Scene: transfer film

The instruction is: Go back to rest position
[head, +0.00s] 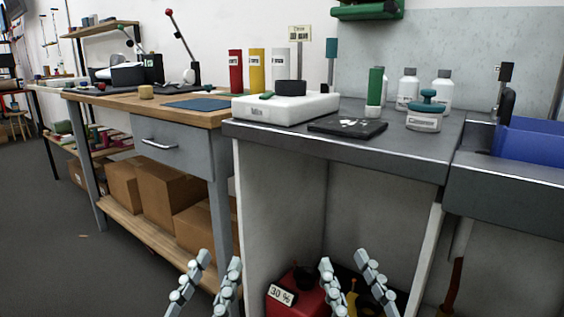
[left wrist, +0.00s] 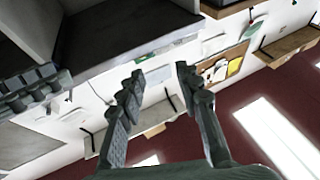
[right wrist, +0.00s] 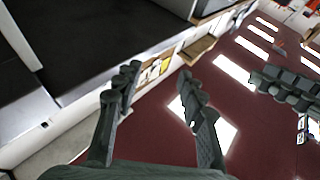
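My left gripper (head: 217,272) is at the bottom of the head view, in front of the benches and below the bench top. Its fingers are apart with nothing between them, as the left wrist view (left wrist: 157,82) also shows. My right gripper (head: 343,268) is beside it to the right, at about the same height. Its fingers are apart and empty, also in the right wrist view (right wrist: 160,82). Neither gripper touches anything that I can see.
A grey bench (head: 400,158) holds a white device (head: 262,112), a black plate (head: 346,129), bottles (head: 407,88) and a green-lidded jar (head: 424,118). A wooden bench (head: 190,112) stands left. A red container (head: 290,298) is under the grey bench. Floor (head: 75,265) is clear at left.

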